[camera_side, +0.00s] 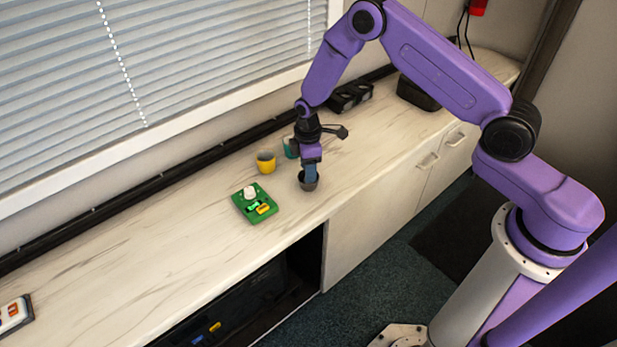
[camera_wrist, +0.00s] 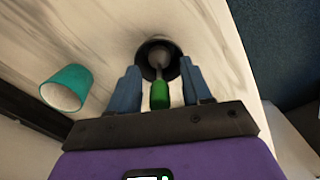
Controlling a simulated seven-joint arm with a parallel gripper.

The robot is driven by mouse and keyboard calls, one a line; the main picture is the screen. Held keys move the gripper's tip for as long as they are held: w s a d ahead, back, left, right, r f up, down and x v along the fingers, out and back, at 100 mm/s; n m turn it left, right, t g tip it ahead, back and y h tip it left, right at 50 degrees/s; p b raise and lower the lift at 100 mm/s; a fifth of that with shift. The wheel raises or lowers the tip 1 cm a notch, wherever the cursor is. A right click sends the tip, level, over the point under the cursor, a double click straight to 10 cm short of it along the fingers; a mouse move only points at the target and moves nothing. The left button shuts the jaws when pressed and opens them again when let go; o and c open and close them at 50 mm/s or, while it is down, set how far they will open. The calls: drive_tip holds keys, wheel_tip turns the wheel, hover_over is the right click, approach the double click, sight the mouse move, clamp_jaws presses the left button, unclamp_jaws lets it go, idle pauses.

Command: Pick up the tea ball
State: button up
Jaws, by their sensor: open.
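The tea ball (camera_wrist: 158,60) shows in the wrist view as a grey ball with a thin stem and a green handle (camera_wrist: 159,96). Its ball end lies within a dark round bowl (camera_wrist: 145,49). My gripper (camera_wrist: 160,77) is open, with one blue finger on each side of the handle. A gap shows between the handle and both fingers. In the side view, my gripper (camera_side: 310,172) points down at the dark bowl (camera_side: 308,185) on the counter. The tea ball cannot be made out there, hidden by the bowl and fingers.
A yellow cup (camera_side: 265,162) and a teal cup (camera_side: 289,148) stand close by on the counter (camera_side: 130,255). Dark boxes (camera_side: 350,97) stand behind. The counter's front edge is near the bowl.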

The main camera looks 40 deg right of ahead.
drive_tip(key=shift+c, duration=0.4)
clamp_jaws()
drive_tip(key=shift+r, duration=0.1)
